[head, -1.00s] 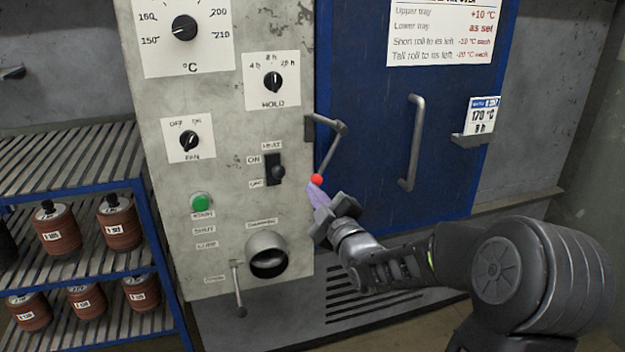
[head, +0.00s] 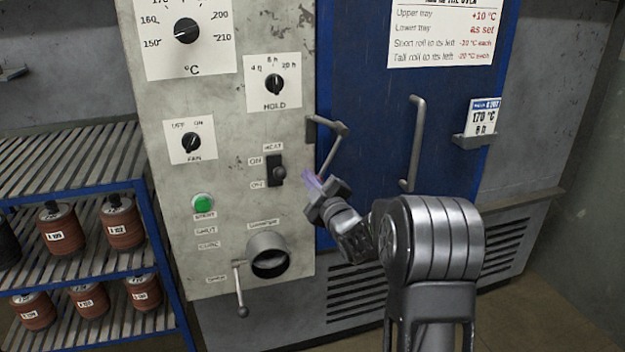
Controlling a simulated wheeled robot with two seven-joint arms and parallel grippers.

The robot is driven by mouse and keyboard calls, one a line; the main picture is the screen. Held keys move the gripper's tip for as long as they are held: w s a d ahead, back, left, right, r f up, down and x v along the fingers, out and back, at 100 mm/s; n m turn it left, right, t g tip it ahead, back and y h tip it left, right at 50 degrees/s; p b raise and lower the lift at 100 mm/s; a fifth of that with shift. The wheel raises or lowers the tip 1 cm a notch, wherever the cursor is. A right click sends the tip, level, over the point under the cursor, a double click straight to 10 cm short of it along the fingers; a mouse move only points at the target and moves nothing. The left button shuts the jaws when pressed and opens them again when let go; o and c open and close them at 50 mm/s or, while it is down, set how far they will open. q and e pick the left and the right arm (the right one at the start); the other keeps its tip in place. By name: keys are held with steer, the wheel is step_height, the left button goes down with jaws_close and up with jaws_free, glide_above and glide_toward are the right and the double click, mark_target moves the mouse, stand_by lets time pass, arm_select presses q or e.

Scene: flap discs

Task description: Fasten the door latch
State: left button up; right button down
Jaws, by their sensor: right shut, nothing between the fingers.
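The door latch (head: 332,149) is a grey metal lever at the left edge of the blue oven door (head: 373,120). Its bracket sits near the panel seam and its arm slants down and to the left. Its lower end, with the red knob, is hidden behind my right gripper (head: 311,183). The gripper is shut with nothing between its fingers, and its fingertips are at the lower end of the latch. I cannot tell whether they touch it. The door lies against the oven front. My left gripper is not in view.
A vertical door handle (head: 414,143) stands right of the latch, with a card holder (head: 473,140) further right. The control panel (head: 225,120) has dials, a black switch (head: 276,170), a green button (head: 202,203) and a round duct (head: 268,254). A rack (head: 75,265) with several rolls stands left.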

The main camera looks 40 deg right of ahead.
steer(key=shift+s+d+f, duration=0.15)
steer(key=shift+d+f, duration=0.05)
steer(key=shift+f, duration=0.1)
steer(key=s+d+f+n+b, duration=0.2)
steer(key=d+n+b, duration=0.4)
steer(key=b, duration=0.1)
steer(key=shift+f+g+y, duration=0.35)
steer(key=shift+g+y, duration=0.05)
stand_by(0.3)
steer(key=shift+s+d, duration=0.1)
stand_by(0.4)
